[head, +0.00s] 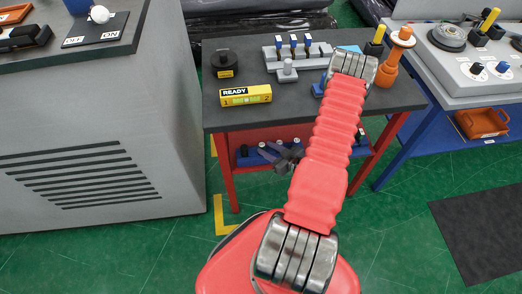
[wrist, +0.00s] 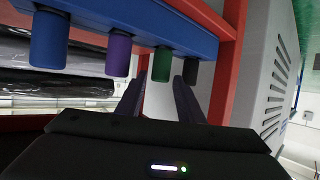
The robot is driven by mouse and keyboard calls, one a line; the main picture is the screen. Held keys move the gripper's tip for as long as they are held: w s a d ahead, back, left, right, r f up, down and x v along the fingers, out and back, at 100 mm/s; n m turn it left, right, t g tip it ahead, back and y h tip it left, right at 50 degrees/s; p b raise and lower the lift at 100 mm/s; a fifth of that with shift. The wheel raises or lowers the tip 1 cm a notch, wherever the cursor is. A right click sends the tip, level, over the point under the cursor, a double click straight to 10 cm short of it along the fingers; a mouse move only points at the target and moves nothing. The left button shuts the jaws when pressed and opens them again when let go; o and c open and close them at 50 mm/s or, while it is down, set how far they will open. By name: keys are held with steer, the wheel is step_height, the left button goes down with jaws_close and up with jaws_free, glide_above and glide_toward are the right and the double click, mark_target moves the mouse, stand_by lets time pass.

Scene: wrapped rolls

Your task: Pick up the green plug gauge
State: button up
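The green plug gauge (wrist: 161,64) shows in the wrist view, where the picture appears upside down. It sits in a blue rack (wrist: 140,16), between a purple gauge (wrist: 118,55) and a black gauge (wrist: 191,66). My gripper (wrist: 158,88) is open, its two dark fingers apart and empty. The green gauge appears in line with the gap between them; I cannot tell the exact distance. In the head view my gripper (head: 276,158) is in front of the lower shelf of the small table, by the rack (head: 248,158). The green gauge's colour cannot be made out there.
A blue gauge (wrist: 49,40) stands at the rack's other end. Red table legs (head: 226,165) frame the shelf, and the dark tabletop (head: 237,120) lies above it. The tabletop holds a yellow box (head: 246,95), a black round part (head: 224,64) and a grey stand (head: 288,72).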

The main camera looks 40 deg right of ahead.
mark_target(264, 147)
steer(key=shift+f+x, duration=0.25)
steer(key=shift+x, duration=2.05)
steer(key=shift+s, duration=0.1)
steer(key=shift+c, duration=0.2)
steer(key=c, duration=0.7)
steer(key=shift+r, duration=0.15)
step_height(264, 147, up, 7)
steer(key=shift+f, duration=0.1)
steer(key=s, duration=1.8)
steer(key=shift+a, duration=0.15)
